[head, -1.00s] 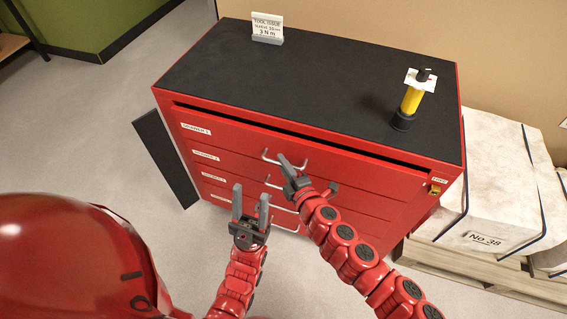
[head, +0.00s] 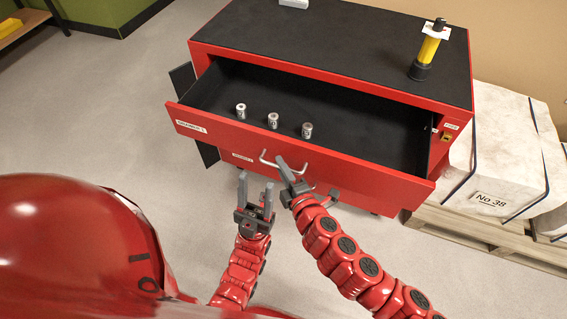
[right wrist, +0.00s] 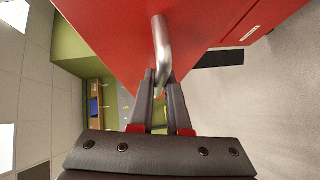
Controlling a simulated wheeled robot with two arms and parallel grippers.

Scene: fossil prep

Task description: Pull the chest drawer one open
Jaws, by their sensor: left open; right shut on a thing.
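The top drawer, drawer one (head: 330,155), stands well out of the red chest (head: 330,62), its black-lined inside showing. Several small parts are in it: metal cylinders (head: 273,120) stand in a loose row on its floor. My right gripper (head: 292,178) is shut on the drawer's silver handle (head: 268,158); in the right wrist view the fingers (right wrist: 160,88) close around the handle bar (right wrist: 161,45). My left gripper (head: 255,197) is open and empty, in front of the drawer and left of my right gripper.
A yellow tool with a black base (head: 427,52) stands on the chest top. White wrapped blocks (head: 500,150) sit on a wooden pallet (head: 480,228) to the right. A dark panel (head: 207,150) is at the chest's left. The floor at left is clear.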

